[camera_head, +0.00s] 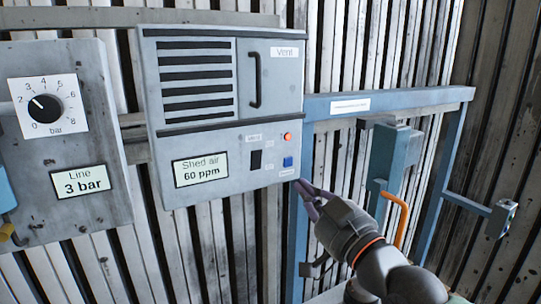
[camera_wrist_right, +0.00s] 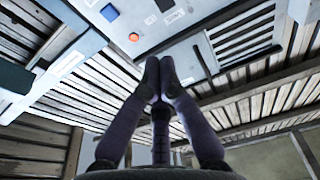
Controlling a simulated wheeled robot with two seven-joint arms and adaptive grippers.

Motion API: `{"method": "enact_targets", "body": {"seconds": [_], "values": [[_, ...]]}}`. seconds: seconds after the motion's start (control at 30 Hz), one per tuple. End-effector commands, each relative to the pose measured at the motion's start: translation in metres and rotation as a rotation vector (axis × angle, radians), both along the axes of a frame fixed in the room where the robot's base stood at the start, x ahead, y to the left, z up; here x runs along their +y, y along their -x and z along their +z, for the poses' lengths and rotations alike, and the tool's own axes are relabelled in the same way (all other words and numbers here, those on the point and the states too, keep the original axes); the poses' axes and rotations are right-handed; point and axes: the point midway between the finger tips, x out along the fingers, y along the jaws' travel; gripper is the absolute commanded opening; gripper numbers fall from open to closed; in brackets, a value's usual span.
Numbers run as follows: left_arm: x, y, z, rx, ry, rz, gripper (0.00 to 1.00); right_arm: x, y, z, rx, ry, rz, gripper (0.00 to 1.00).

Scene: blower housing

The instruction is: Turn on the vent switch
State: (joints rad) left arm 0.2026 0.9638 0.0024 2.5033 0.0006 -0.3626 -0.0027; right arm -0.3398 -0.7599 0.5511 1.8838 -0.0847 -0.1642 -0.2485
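The grey blower housing (camera_head: 220,110) is on the slatted wall. On its lower panel, a black switch (camera_head: 256,160) sits below a small "Vent" label (camera_head: 254,137). To its right are an orange round light (camera_head: 288,136) and a blue square button (camera_head: 288,161). My right gripper (camera_head: 304,188) is just right of and below the blue button, apart from the black switch. In the right wrist view its fingertips (camera_wrist_right: 160,72) are together with nothing seen between them. That view also shows the orange light (camera_wrist_right: 134,37) and blue button (camera_wrist_right: 109,12). My left gripper is out of view.
A display (camera_head: 200,168) reads "Shed air 60 ppm". Above are louvres and a door with a black handle (camera_head: 254,80). At left is a grey box with a pressure dial (camera_head: 45,107). A blue frame (camera_head: 390,98) and orange handle (camera_head: 396,218) stand at right.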

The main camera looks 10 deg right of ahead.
Motion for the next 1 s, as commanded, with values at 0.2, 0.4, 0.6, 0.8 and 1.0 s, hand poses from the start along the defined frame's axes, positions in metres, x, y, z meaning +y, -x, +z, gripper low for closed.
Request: {"method": "enact_targets", "body": {"seconds": [0.2,0.4,0.6,0.8,1.0], "values": [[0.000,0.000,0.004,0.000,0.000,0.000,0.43,0.007,-0.022,0.003,0.004,0.001,0.001,0.00],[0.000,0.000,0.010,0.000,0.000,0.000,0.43,0.018,-0.054,0.010,0.002,0.002,0.001,0.00],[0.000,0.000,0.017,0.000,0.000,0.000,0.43,0.028,-0.086,0.016,0.004,0.001,0.001,0.00],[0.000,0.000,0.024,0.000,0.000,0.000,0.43,0.037,-0.112,0.021,0.003,0.000,0.001,0.00],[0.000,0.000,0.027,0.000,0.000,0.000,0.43,0.041,-0.127,0.024,0.001,0.000,0.000,0.00]]}}
